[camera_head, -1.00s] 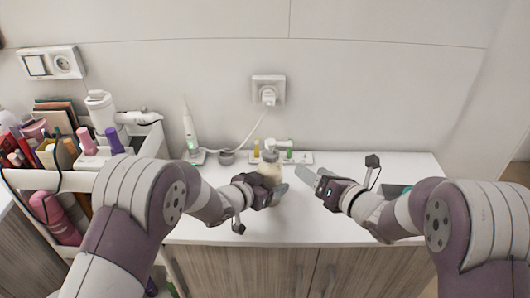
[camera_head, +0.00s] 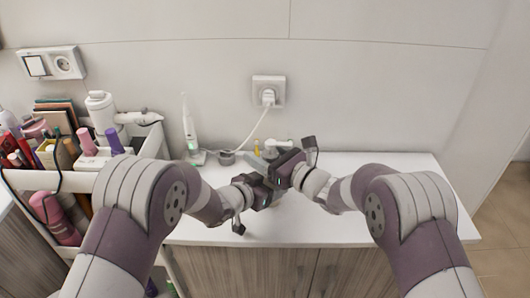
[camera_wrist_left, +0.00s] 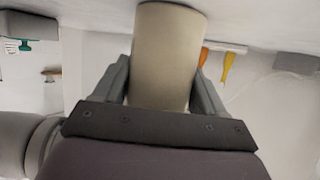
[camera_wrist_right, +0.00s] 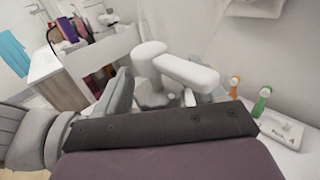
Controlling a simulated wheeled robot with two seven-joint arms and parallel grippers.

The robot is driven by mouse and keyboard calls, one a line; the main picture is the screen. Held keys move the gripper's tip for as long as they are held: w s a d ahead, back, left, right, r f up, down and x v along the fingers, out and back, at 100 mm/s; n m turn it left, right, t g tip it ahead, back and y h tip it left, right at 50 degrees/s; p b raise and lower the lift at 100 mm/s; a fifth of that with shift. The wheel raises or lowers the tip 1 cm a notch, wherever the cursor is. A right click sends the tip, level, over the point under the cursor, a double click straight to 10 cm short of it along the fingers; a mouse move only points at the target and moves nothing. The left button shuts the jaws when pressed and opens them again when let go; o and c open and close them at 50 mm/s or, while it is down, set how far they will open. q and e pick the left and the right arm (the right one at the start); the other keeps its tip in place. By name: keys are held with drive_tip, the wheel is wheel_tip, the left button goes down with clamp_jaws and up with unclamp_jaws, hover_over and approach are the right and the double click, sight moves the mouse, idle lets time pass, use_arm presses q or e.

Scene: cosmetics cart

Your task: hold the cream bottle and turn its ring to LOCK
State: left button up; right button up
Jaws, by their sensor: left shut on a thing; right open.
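The cream bottle (camera_wrist_left: 168,60) stands on the white counter, its beige body between the fingers of my left gripper (camera_head: 264,188), which is shut on it. In the right wrist view its white pump head (camera_wrist_right: 175,65) with a sideways spout rises above my fingers; the pump head also shows in the head view (camera_head: 278,143). My right gripper (camera_wrist_right: 160,95) is open, its two fingers on either side of the bottle's upper part below the pump head. I cannot tell whether they touch it. The ring and any LOCK mark are hidden or too small to read.
Orange and green small heads stand in a white holder (camera_wrist_right: 285,133) near the bottle. A cart (camera_head: 88,178) full of cosmetics is at the left. The counter's right side (camera_head: 425,165) is clear.

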drive_tip(key=c, duration=1)
drive_tip(key=n+g+y, duration=0.2)
drive_tip(key=n+g, duration=0.1)
drive_tip(key=shift+s+g+y, duration=0.1)
drive_tip(key=shift+g+y, duration=0.2)
drive_tip(key=shift+g, duration=0.1)
drive_tip(key=n+g, duration=0.1)
drive_tip(key=n+g+y, duration=0.1)
drive_tip(key=g, duration=0.1)
drive_tip(key=n+g, duration=0.1)
drive_tip(key=g, duration=0.1)
drive_tip(key=shift+s+a+n+y, duration=0.2)
drive_tip(key=shift+s+n+y, duration=0.1)
drive_tip(key=shift+y, duration=0.1)
drive_tip(key=n+g, duration=0.2)
drive_tip(key=g, duration=0.1)
drive_tip(key=n+g, duration=0.1)
drive_tip(key=g, duration=0.2)
drive_tip(key=n+g, duration=0.2)
drive_tip(key=g, duration=0.1)
drive_tip(key=shift+s+n+h, duration=0.3)
drive_tip(key=shift+s+h, duration=0.1)
drive_tip(key=shift+n+g, duration=0.3)
drive_tip(key=shift+g, duration=0.2)
drive_tip(key=shift+s+g+h, duration=0.2)
drive_tip(key=shift+g+h, duration=0.1)
